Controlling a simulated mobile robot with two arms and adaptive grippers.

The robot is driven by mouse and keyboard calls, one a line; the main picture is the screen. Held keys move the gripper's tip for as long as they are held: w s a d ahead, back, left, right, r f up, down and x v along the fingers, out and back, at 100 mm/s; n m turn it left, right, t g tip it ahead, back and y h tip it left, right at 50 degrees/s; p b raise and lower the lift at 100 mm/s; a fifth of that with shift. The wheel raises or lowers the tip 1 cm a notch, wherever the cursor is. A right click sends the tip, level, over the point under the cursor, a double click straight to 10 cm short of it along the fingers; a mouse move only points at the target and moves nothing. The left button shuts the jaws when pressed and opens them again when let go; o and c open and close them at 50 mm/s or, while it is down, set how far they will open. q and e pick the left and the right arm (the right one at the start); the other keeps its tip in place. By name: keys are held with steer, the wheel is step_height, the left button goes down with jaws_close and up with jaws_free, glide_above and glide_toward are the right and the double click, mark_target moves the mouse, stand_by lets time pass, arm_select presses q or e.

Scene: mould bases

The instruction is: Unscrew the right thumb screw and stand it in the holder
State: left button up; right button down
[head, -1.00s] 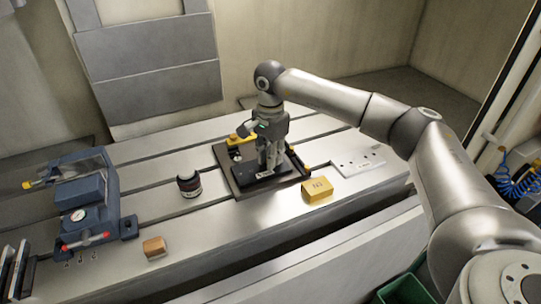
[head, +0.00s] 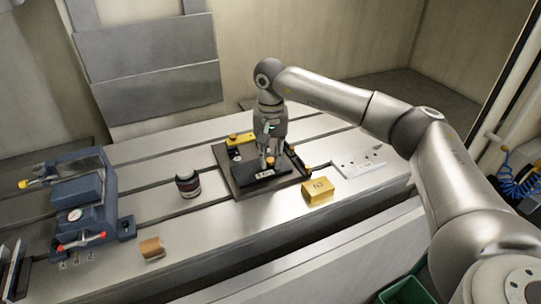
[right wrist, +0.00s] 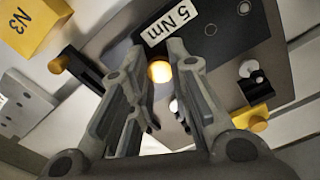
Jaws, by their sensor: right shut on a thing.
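My right gripper (head: 269,160) points down over the black block (head: 250,178) on the dark base plate. Its fingers are around an orange-yellow round knob, which looks like a thumb screw (right wrist: 160,71), and are shut on it. The knob's lower part is hidden. The block bears a "5 Nm" label (right wrist: 169,26). Another yellow knob (right wrist: 58,65) sits on a black bar at the plate's right edge. A white plate with holes (head: 360,164), perhaps the holder, lies to the right. My left gripper is not in view.
A yellow "N3" box (head: 318,191) stands just in front of the base plate. A dark jar (head: 188,184), a wooden block (head: 152,248) and a blue vise (head: 88,205) stand to the left. A yellow part (head: 240,138) sits at the plate's back edge.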

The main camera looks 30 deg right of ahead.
steer(key=n, duration=0.4)
stand_by(0.3)
steer(key=c, duration=1.3)
jaws_free()
steer(key=shift+r, duration=0.15)
